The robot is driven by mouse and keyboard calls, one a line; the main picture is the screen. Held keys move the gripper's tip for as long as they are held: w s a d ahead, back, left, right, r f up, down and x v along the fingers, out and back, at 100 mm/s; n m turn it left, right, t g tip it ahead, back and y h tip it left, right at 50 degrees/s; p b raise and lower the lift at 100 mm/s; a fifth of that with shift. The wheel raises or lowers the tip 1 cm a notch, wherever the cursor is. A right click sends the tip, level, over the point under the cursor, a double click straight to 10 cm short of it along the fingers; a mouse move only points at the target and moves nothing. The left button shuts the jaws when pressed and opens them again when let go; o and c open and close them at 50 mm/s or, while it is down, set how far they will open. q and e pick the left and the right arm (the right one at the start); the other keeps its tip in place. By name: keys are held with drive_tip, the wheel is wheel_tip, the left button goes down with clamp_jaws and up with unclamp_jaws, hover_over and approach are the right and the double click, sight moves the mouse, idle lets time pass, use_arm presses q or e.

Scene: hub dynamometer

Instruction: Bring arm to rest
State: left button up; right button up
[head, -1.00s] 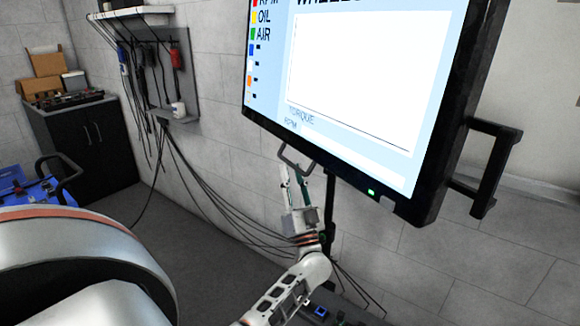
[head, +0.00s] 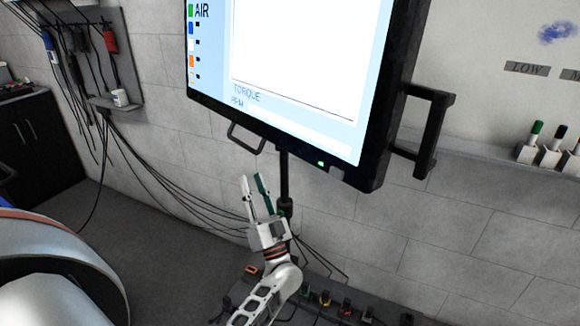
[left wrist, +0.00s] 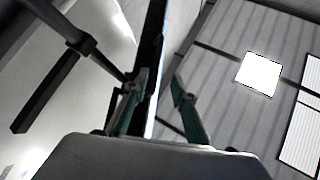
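My left arm reaches up from the bottom middle of the head view. Its gripper (head: 254,178) is open and points up, with a gap between its two green-lined fingers. The fingers hold nothing. They are just below the handle (head: 247,138) at the lower edge of the monitor (head: 372,150) and look apart from it. In the left wrist view, the open gripper (left wrist: 159,80) has the dark edge of the monitor (left wrist: 152,45) beyond its fingers. My right gripper is not in view.
The monitor's side handle (head: 428,130) sticks out at the right. A black stand post (head: 284,180) is close behind the gripper. Cables (head: 165,180) hang along the wall. A row of connectors (head: 345,308) is at the bottom. A large rounded white shape (head: 60,270) fills the lower left.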

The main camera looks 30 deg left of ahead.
use_arm(q)
drive_tip(key=s+d+f+m+t+h, duration=0.1)
drive_tip(key=d+f+m+t+h, duration=0.6)
drive_tip(key=d+f+m+h, duration=1.15)
drive_tip(key=s+d+f+n+g+h, duration=0.3)
drive_tip(key=s+f+g, duration=0.2)
drive_tip(key=s, duration=0.5)
drive_tip(key=s+d+f+n+g+h, duration=0.3)
drive_tip(key=s+d+f+g+h, duration=0.1)
drive_tip(key=s+f, duration=0.4)
drive_tip(key=shift+s+f+n+g, duration=0.35)
drive_tip(key=shift+s+g, duration=0.15)
drive_tip(key=shift+s, duration=0.45)
drive_tip(key=shift+a, duration=0.15)
